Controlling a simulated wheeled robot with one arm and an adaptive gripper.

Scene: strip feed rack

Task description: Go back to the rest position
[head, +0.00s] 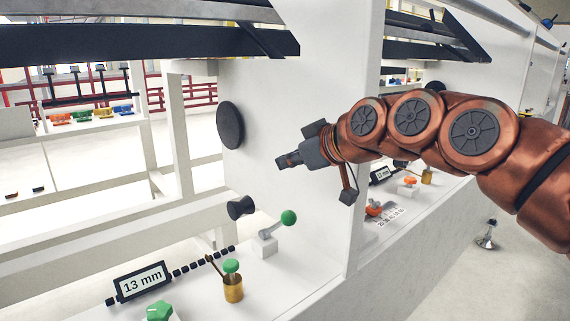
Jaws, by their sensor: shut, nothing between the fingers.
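My gripper (288,161) is at the end of the copper-coloured arm, which reaches in from the right. It points left and slightly down, in front of the white upright panel. Its fingers are shut with nothing between them. It is in the air above the white ledge, apart from the black disc (231,125) on the panel and from the green-knobbed lever (288,217) below.
Dark rails (150,40) run overhead. A second station with an orange knob (410,180) lies behind my arm.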

